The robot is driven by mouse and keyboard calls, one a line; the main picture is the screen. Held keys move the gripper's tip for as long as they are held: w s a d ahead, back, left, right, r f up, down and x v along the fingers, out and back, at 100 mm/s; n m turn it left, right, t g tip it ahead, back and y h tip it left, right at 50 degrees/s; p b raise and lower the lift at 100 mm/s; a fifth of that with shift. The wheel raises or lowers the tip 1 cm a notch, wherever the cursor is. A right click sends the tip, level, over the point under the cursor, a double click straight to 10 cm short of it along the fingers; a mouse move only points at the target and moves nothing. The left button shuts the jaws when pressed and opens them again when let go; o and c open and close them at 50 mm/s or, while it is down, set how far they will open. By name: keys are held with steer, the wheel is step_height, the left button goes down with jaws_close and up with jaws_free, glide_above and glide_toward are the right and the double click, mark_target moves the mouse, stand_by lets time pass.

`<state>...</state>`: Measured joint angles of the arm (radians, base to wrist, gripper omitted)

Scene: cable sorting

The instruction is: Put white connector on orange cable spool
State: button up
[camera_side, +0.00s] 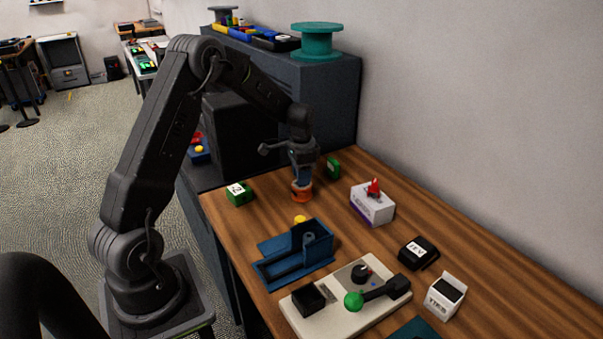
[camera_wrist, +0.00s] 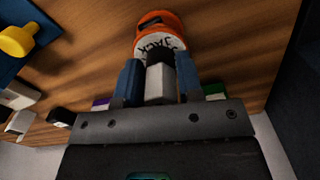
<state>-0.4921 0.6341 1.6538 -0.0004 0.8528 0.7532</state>
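My gripper (camera_wrist: 158,78) has its two blue fingers on either side of the white connector (camera_wrist: 158,84), which has a dark end, and appears shut on it. The orange cable spool (camera_wrist: 165,22), with a white labelled face, lies just beyond the connector in the wrist view. The connector's dark end overlaps the label there; I cannot tell whether they touch. In the side view my gripper (camera_side: 303,178) points down directly over the orange spool (camera_side: 302,195), which stands on the wooden table. The connector is hidden in that view.
A green box (camera_side: 239,194) stands left of the spool, another green block (camera_side: 333,168) behind right. A white box with a red piece (camera_side: 372,206) is to the right. A blue holder (camera_side: 300,255) and yellow knob (camera_side: 300,219) are in front. A dark cabinet (camera_side: 335,105) rises behind.

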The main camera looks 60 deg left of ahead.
steer(key=o, duration=0.4)
steer(key=shift+c, duration=0.2)
step_height(320, 180, up, 12)
steer(key=shift+r, duration=0.1)
steer(key=s+d+r+t, duration=0.2)
steer(key=s+d+r, duration=0.35)
steer(key=d, duration=0.35)
steer(key=s+d+r+n+t, duration=0.1)
steer(key=s+d+n+t, duration=0.2)
steer(key=s+d, duration=1.1)
steer(key=s, duration=0.4)
steer(key=shift+r+t, duration=0.25)
steer(key=shift+t, duration=0.05)
